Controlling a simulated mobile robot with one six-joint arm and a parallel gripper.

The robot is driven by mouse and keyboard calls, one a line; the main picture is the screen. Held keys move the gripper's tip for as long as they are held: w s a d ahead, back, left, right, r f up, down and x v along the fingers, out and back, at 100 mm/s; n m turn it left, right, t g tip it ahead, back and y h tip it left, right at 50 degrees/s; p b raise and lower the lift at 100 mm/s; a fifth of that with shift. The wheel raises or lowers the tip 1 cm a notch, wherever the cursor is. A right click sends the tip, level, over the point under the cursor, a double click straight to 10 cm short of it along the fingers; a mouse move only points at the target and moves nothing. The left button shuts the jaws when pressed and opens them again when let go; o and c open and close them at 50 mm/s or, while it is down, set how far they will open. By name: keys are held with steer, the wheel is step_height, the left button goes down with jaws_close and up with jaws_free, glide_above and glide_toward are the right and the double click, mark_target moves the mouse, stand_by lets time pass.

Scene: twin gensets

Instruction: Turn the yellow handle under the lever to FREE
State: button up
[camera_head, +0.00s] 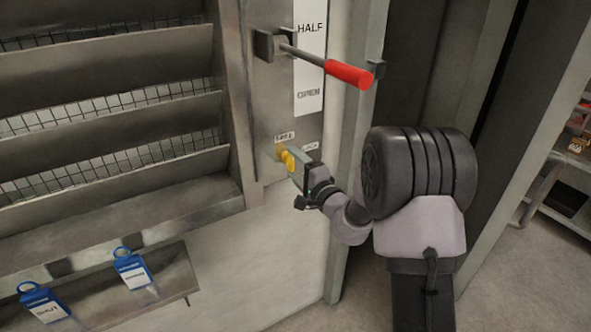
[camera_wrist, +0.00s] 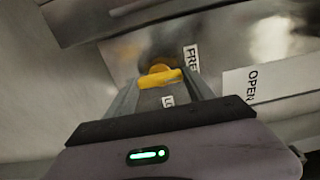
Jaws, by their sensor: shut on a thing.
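The yellow handle (camera_head: 288,161) sits on the metal panel below the red-gripped lever (camera_head: 347,73). My gripper (camera_head: 299,167) is at the handle, with its fingers shut on it. In the wrist view the yellow handle (camera_wrist: 160,78) lies between the fingertips (camera_wrist: 161,84). A label partly reading "FRE" (camera_wrist: 191,58) is above and right of the handle in that view. A label starting with "L" (camera_wrist: 167,101) shows between the fingers, the rest hidden. In the head view small labels sit above the handle and to its right, too small to read surely.
The lever sticks out above my gripper beside a white plate (camera_head: 309,60) marked HALF and OPEN. Slatted louvres (camera_head: 110,120) are at the left. Two blue tags (camera_head: 132,268) hang on the ledge below. Open floor (camera_head: 490,285) lies at the lower right, near a shelf.

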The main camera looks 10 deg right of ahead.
stand_by(0.4)
steer(key=o, duration=1.4)
steer(key=p+v, duration=0.1)
steer(key=v, duration=1.6)
steer(key=shift+s+p, duration=0.2)
steer(key=shift+p, duration=0.15)
steer(key=shift+r, duration=0.1)
